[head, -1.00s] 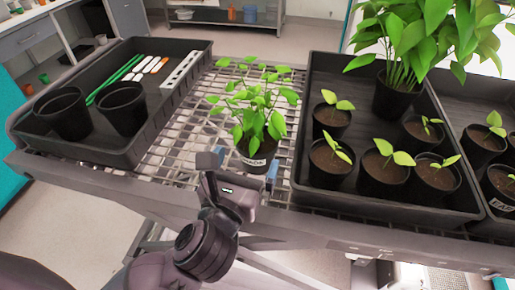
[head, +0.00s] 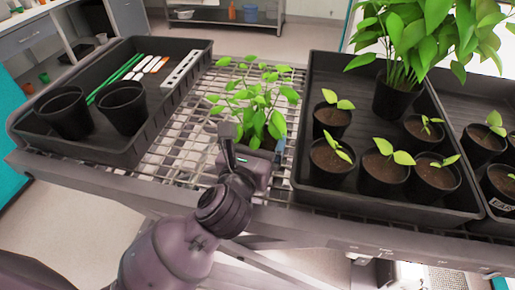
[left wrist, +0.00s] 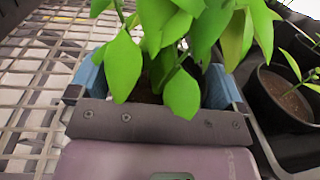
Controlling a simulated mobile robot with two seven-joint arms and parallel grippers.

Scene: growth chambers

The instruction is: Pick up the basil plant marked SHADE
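The leafy basil plant (head: 257,100) stands in a black pot on the wire rack between two trays. Its leaves also fill the top of the left wrist view (left wrist: 180,50). The pot's label is hidden behind my gripper now; the earlier head frame shows a white label, only partly legible. My left gripper (head: 254,146) is at the pot's near side. In the left wrist view its blue-padded fingers (left wrist: 155,88) are spread wide, one on each side of the pot. Leaves hide much of the pot, and I see no clear finger contact. My right gripper is not in view.
The left tray (head: 60,148) holds two empty pots (head: 122,106) and labels. The right tray (head: 310,190) holds several seedlings (head: 384,170) and a tall leafy plant (head: 405,45), close beside the basil. Another tray with seedlings (head: 483,145) stands at far right.

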